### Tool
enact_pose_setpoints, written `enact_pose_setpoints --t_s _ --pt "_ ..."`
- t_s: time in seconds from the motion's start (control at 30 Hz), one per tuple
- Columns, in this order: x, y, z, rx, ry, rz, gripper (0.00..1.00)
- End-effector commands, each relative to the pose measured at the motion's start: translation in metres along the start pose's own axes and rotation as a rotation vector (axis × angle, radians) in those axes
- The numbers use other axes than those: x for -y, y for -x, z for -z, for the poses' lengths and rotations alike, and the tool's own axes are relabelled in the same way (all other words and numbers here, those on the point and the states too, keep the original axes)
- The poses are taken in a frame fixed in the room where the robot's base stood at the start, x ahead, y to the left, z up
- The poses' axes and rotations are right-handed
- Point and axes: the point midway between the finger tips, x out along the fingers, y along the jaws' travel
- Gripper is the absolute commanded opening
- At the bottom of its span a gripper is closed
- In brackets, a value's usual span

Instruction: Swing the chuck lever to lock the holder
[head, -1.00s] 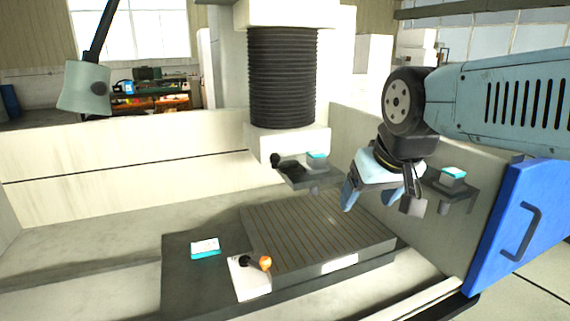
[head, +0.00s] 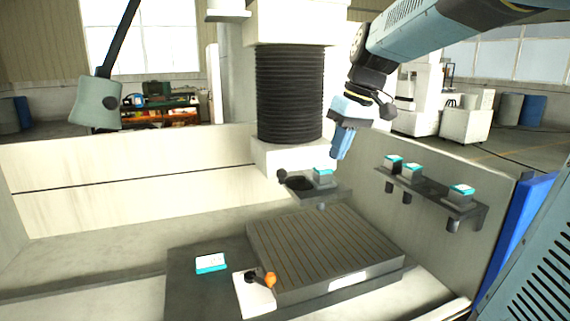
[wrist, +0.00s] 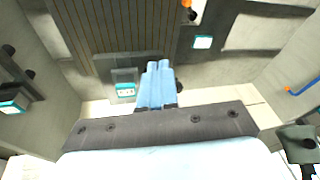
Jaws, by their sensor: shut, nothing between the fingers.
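A lever with a black pivot and an orange knob (head: 270,280) sits on a white block (head: 255,298) at the front left of the dark grooved table. Its orange end also shows at the top edge of the wrist view (wrist: 187,3). A teal-topped holder (head: 323,177) stands on a dark bracket (head: 338,190) below the white machine head; the wrist view shows it (wrist: 125,88) beside the fingers. My gripper (head: 338,157) is above and slightly right of that holder, fingers pointing down, shut and empty, well apart from the lever.
A black knob (head: 282,175) projects beside the head. Several teal-topped holders stand on the right wall shelf (head: 430,190). The black bellows (head: 289,95) hang left of my gripper. The grooved plate (head: 320,245) is clear.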

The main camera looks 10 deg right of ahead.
Motion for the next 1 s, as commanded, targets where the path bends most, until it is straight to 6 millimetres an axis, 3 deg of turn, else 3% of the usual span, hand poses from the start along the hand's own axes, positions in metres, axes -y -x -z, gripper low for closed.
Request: enact_pose_setpoints --t_s 0.6,1.0 --pt "-0.053 -0.014 0.117 0.045 0.318 0.294 0.0" --pt "-0.089 -0.036 0.175 0.006 0.517 0.466 0.0"
